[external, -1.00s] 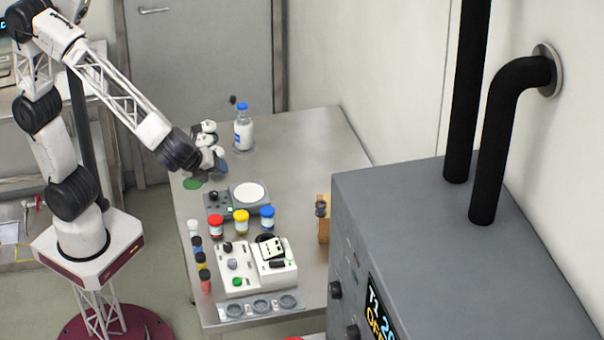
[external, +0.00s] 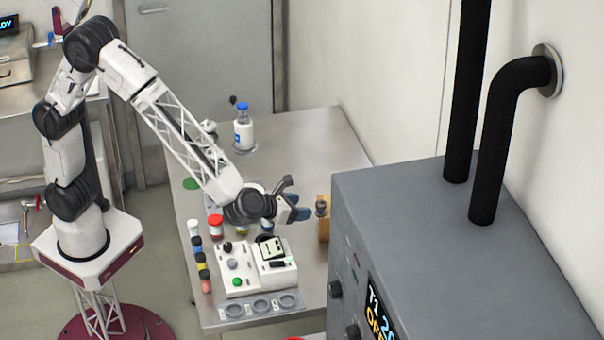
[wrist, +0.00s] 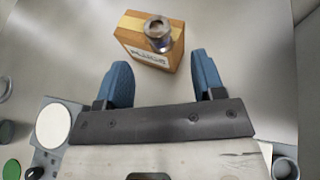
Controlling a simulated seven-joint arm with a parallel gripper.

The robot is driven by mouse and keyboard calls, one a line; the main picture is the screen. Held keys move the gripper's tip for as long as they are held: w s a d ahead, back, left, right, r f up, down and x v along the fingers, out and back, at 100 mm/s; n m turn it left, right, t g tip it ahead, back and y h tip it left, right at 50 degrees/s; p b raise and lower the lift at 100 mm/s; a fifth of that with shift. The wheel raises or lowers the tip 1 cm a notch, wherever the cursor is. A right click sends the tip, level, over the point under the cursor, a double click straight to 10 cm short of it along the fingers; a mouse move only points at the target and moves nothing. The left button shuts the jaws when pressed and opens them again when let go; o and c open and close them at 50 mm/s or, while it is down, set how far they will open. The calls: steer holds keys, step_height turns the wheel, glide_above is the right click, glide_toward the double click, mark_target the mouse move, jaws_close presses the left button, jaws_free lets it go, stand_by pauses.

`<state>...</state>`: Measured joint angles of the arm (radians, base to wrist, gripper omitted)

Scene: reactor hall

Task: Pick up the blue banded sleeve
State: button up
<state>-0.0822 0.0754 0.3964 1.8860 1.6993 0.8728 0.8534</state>
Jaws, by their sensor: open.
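A small metal sleeve (wrist: 158,30), with a dark bluish band low on its side, stands upright on a wooden block (wrist: 133,45) in the wrist view. The sleeve (external: 321,207) also shows in the external view, on the block (external: 324,230) near the table's right edge, beside the grey cabinet. My gripper (wrist: 163,72) is open and empty, with its two blue fingers apart. The block and sleeve lie beyond the fingertips, between them in the picture. In the external view my gripper (external: 299,207) is just left of the sleeve, with a gap.
A white control box (external: 257,268) and a tray with round wells (external: 261,304) stand at the front. Several capped vials (external: 202,259) line the left edge. A blue-capped bottle (external: 243,130) stands at the back. The tall grey cabinet (external: 420,215) bounds the right.

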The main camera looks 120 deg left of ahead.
mark_target(320, 203)
steer(key=shift+w+a+f, duration=0.1)
steer(key=shift+w, duration=0.05)
steer(key=shift+x, duration=1.2)
steer(key=shift+a, duration=0.1)
steer(key=shift+x, duration=2.55)
steer(key=c, duration=1.1)
steer(key=shift+o, duration=0.2)
